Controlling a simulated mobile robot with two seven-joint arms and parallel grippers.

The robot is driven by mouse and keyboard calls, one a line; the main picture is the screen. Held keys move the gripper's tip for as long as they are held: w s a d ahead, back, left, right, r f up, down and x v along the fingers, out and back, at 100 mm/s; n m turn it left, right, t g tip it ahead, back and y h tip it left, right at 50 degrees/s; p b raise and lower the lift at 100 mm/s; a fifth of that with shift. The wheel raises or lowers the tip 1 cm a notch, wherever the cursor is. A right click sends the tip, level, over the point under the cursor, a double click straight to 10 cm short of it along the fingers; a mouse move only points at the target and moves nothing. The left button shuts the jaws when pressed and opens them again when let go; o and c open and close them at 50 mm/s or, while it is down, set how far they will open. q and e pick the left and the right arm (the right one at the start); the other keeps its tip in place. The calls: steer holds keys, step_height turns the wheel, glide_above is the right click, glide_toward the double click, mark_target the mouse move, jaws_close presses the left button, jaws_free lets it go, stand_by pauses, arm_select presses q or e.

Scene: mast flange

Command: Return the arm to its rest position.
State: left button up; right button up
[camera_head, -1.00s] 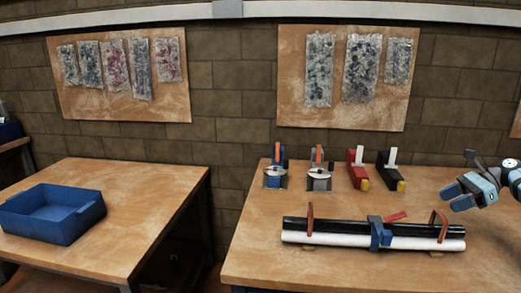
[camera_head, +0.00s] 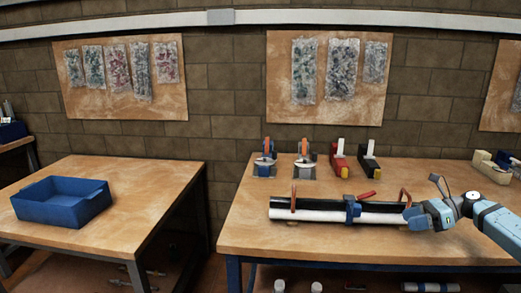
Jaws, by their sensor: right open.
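My right arm comes in from the right edge, and its gripper (camera_head: 413,217) is open with nothing seen between its fingers. It is over the right end of a black bar (camera_head: 323,204) and a white bar (camera_head: 310,216) and hides part of that end. Whether it touches them I cannot tell. A blue clamp (camera_head: 352,209) sits around the bars near their middle. My left gripper is not in view.
The right workbench (camera_head: 300,240) also bears two orange-topped tools (camera_head: 303,160), a red block tool (camera_head: 339,160), a black one (camera_head: 368,161) and cream blocks (camera_head: 490,165). A blue bin (camera_head: 62,203) stands on the left table (camera_head: 140,200). A gap separates the tables.

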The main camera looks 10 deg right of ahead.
steer(key=s+a+f+m+t+h, duration=0.1)
steer(key=s+a+f+m+t, duration=0.7)
steer(key=s+a+f+m, duration=0.65)
steer(key=s+a+f+m+g+h, duration=0.15)
steer(key=s+f+m+h, duration=0.25)
steer(key=s+m, duration=0.65)
steer(key=s+f+m+g+h, duration=0.2)
steer(key=s+f+m+h, duration=0.3)
steer(key=s+m, duration=0.6)
steer(key=w+a+r+m+t, duration=0.1)
steer(key=a+m, duration=0.4)
steer(key=a, duration=0.3)
steer(key=w+a+r+m+t, duration=0.15)
steer(key=a+m, duration=0.25)
steer(key=a, duration=0.5)
arm_select(q)
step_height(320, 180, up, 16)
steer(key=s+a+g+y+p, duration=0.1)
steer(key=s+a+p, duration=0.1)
steer(key=p, duration=2.4)
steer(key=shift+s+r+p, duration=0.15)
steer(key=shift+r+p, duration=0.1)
steer(key=shift+p, duration=0.1)
arm_select(e)
step_height(320, 180, up, 16)
steer(key=s+d, duration=0.1)
steer(key=d, duration=0.1)
steer(key=shift+s+r, duration=0.25)
steer(key=shift+s, duration=0.15)
